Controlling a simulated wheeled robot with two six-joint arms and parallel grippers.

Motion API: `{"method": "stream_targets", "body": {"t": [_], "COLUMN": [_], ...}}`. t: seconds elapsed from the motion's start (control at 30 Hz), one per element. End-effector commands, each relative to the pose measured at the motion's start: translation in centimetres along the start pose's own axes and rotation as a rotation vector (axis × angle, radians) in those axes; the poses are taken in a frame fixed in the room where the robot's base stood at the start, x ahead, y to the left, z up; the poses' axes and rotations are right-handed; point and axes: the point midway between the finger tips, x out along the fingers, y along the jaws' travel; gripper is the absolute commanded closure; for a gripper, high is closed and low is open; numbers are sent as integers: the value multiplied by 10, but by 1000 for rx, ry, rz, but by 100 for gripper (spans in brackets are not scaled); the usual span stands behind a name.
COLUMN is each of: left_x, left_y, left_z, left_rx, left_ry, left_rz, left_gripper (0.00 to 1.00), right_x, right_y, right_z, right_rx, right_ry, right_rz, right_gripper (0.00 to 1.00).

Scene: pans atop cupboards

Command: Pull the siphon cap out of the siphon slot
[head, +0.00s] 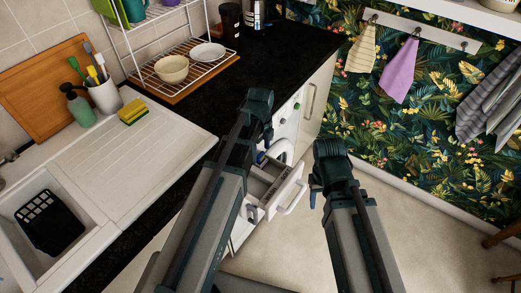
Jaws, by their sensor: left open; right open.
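The pulled-out white drawer (291,197) juts from the white appliance under the counter, with divided compartments inside. The siphon cap and its slot are too small to make out in the drawer, and part of the drawer is hidden behind my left arm. My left gripper (262,158) points down just above the back left of the drawer and is open; its fingertips are partly hidden. My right gripper (314,196) is open, to the right of the drawer's front, apart from it. I see nothing held in either gripper.
The black counter (283,48) runs above the drawer on the left and back. A white sink (80,190) holding a black basket (48,222) and a dish rack (190,62) lie left. A leaf-patterned wall (420,120) stands right.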

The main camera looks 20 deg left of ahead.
Motion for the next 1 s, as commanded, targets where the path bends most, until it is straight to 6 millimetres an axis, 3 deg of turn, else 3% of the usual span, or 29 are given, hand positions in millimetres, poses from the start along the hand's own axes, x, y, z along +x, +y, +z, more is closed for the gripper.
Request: {"method": "stream_targets", "body": {"t": [0.03, 0.13, 0.53, 1.0], "left_x": [14, 23, 26, 26], "left_y": [0, 0, 0, 0], "left_z": [0, 0, 0, 0], "left_rx": [0, 0, 0, 0], "left_ry": [0, 0, 0, 0], "left_rz": [0, 0, 0, 0], "left_gripper": [15, 15, 15, 100], "right_x": [14, 22, 26, 26], "right_y": [-1, -2, -2, -2], "right_z": [-1, -1, -2, -2], "right_rx": [0, 0, 0, 0], "right_ry": [0, 0, 0, 0], "right_rz": [0, 0, 0, 0], "right_gripper": [50, 50, 50, 50]}}
